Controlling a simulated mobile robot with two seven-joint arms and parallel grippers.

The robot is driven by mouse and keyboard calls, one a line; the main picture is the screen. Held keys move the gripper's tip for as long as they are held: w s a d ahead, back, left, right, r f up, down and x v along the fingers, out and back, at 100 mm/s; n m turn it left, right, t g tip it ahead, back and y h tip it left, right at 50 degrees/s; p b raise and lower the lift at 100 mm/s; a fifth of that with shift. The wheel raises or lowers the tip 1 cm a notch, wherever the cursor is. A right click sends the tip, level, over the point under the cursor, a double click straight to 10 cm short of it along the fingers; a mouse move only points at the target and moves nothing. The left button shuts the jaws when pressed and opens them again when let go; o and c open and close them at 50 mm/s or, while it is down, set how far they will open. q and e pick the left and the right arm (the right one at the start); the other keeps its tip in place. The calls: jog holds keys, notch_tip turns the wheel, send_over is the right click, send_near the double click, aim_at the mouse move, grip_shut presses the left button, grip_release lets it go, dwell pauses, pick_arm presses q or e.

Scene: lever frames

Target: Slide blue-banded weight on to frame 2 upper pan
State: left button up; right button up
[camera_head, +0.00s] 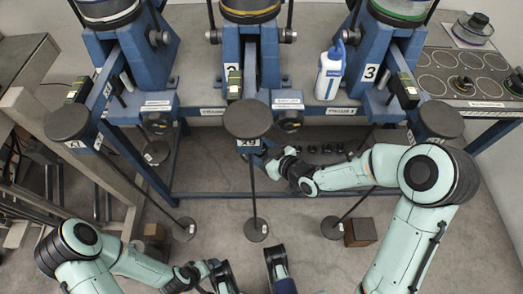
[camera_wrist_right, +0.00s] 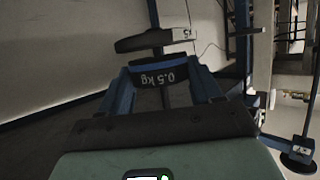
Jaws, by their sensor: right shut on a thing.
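The blue-banded weight (camera_wrist_right: 160,75), a dark block marked 0.5 kg, sits between the two fingers of my right gripper (camera_head: 270,157) in the wrist view. My right gripper is shut on it. In the head view the weight is too small or hidden to make out. The frame 2 upper pan (camera_head: 247,118) is a dark round disc at the middle lever's near end; my right gripper is just below and right of it in the picture. In the wrist view a dark plate shows just above the weight; contact cannot be told. My left gripper (camera_head: 207,272) is low in the head view, its fingers unclear.
A low pan (camera_head: 256,229) hangs on a rod below frame 2. Similar levers and pans stand left and right, with frame 3's upper pan (camera_head: 438,121) at right. A white-blue bottle (camera_head: 329,73) stands on the bench. Several small dark pieces (camera_head: 328,149) line up behind my right forearm.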

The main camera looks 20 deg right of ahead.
jog(key=shift+w+a+b, duration=0.3)
jog(key=shift+w+a, duration=0.1)
jog(key=shift+w, duration=0.35)
dwell(0.3)
jog(key=shift+f+b, duration=0.4)
dwell(0.5)
jog(key=o, duration=1.3)
jog(key=shift+f, duration=0.1)
jog(key=shift+s, duration=0.1)
